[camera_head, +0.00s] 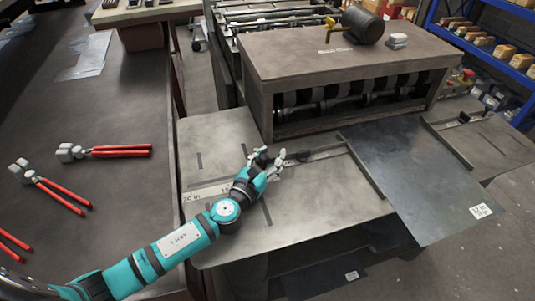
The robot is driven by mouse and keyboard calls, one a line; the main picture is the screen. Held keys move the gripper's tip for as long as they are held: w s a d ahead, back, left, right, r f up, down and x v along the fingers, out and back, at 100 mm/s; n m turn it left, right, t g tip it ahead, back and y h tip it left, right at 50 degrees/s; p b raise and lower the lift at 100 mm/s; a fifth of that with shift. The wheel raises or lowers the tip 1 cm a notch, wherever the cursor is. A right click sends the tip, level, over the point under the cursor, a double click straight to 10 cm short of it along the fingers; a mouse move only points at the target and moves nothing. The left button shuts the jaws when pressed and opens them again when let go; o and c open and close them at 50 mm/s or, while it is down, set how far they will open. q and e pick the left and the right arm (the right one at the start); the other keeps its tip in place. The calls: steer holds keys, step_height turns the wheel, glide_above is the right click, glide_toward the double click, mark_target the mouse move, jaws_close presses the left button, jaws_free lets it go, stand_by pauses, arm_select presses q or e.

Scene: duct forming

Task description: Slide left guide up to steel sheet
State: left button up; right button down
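The steel sheet (415,176) lies on the feed table in front of the forming machine, its labelled corner hanging past the table's front edge. The left guide (362,168) is a thin dark bar along the sheet's left edge; I cannot tell whether they touch. Its dark clamp handle (298,156) sits to the left, on a slotted track. My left gripper (269,160) is just left of this handle, low over the table, with its fingers apart and nothing visible between them. My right gripper is not in view.
The right guide (448,144) stands by the sheet's right side. The forming machine (345,58) blocks the back. A dark workbench (110,170) at left holds several red-handled tools (120,151). Blue shelving (500,62) stands at back right. The table left of my gripper is clear.

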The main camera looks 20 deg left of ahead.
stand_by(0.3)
arm_select(q)
steer(key=shift+s+a, duration=0.15)
steer(key=shift+s, duration=0.05)
steer(key=s, duration=0.3)
steer(key=s+a, duration=0.1)
steer(key=s, duration=0.3)
steer(key=s+a, duration=0.1)
steer(key=s, duration=0.3)
steer(key=shift+s+a, duration=0.1)
steer(key=shift+s, duration=0.15)
steer(key=shift+o, duration=0.4)
